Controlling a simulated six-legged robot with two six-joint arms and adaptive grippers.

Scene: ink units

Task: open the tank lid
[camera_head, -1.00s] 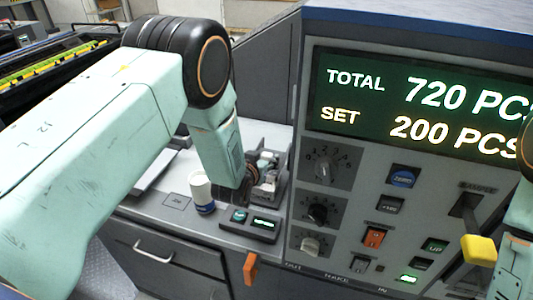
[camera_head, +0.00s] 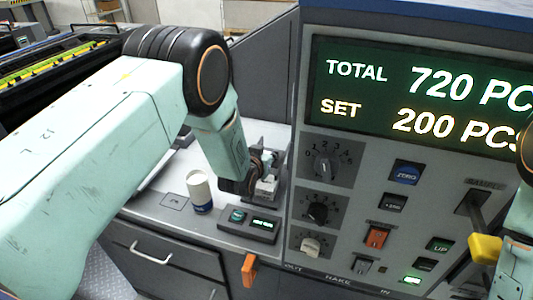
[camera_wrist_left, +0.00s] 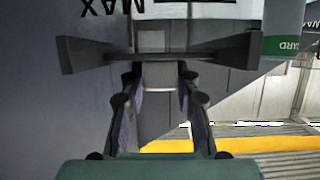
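The tank is not clearly identifiable in the head view. My left gripper (camera_head: 257,172), dark and partly hidden behind its own wrist, is beside a small grey unit (camera_head: 270,182) on the counter. In the left wrist view its two fingers (camera_wrist_left: 160,78) stand apart, with a pale grey block (camera_wrist_left: 160,72) between their tips. I cannot tell whether they touch it. A dark bar with flared ends (camera_wrist_left: 95,54) crosses just beyond the tips, below upside-down "MAX" lettering. No lid is seen raised. My right gripper is not in view; only part of its arm shows at the right edge.
A white cup (camera_head: 199,190) stands left of a small button box (camera_head: 248,224). A green-and-white cylinder (camera_wrist_left: 283,28) is close by in the left wrist view.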

